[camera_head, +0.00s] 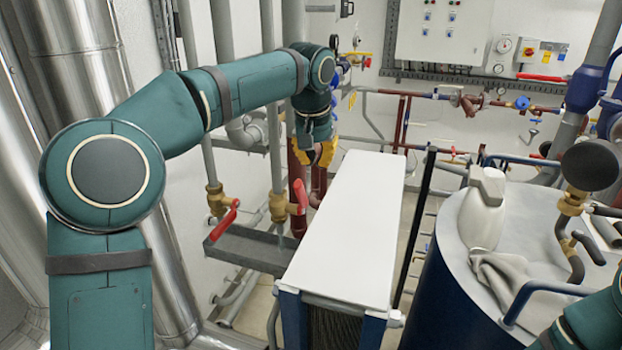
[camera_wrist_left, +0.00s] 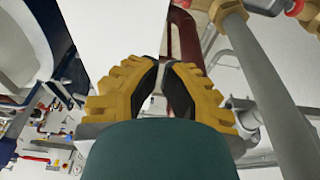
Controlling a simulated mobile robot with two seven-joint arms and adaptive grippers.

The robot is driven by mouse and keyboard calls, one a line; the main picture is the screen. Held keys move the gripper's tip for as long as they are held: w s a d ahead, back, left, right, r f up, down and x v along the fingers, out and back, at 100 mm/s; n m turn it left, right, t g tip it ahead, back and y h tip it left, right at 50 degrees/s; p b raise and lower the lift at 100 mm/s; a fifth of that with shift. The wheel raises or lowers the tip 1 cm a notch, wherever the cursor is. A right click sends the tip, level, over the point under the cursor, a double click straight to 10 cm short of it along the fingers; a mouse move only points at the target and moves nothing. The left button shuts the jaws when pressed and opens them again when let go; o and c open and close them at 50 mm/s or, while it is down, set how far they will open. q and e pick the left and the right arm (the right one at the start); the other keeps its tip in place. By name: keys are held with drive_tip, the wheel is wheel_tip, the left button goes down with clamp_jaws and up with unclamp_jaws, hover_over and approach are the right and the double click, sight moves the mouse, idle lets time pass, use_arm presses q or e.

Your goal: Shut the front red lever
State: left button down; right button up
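Two red levers sit on brass valves left of the white-topped unit in the head view. One red lever (camera_head: 300,194) points up beside a dark red pipe; the other red lever (camera_head: 225,220) slants at the left valve (camera_head: 217,199). I cannot tell for certain which is the front one. My left gripper (camera_head: 318,160), with yellow fingers, hangs above and behind the upright lever, apart from it. In the left wrist view its fingertips (camera_wrist_left: 160,62) nearly meet with nothing between them. Red bits show at that view's top edge, by a brass fitting (camera_wrist_left: 226,8). My right gripper is out of view.
The white-topped unit (camera_head: 345,220) stands right of the valves, with a grey metal trough (camera_head: 252,247) below them. Vertical grey pipes (camera_head: 272,130) rise close by the left arm. A blue tank (camera_head: 450,290) with a white bottle (camera_head: 482,210) stands at right.

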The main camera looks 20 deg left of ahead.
sight(301, 199)
use_arm(q)
drive_tip(key=shift+s+a+f+b, duration=0.1)
drive_tip(key=shift+s+f+b, duration=0.1)
drive_tip(key=shift+s+f, duration=0.55)
drive_tip(key=shift+s+f+b, duration=0.2)
drive_tip(key=shift+s+f, duration=0.25)
drive_tip(key=shift+s, duration=0.5)
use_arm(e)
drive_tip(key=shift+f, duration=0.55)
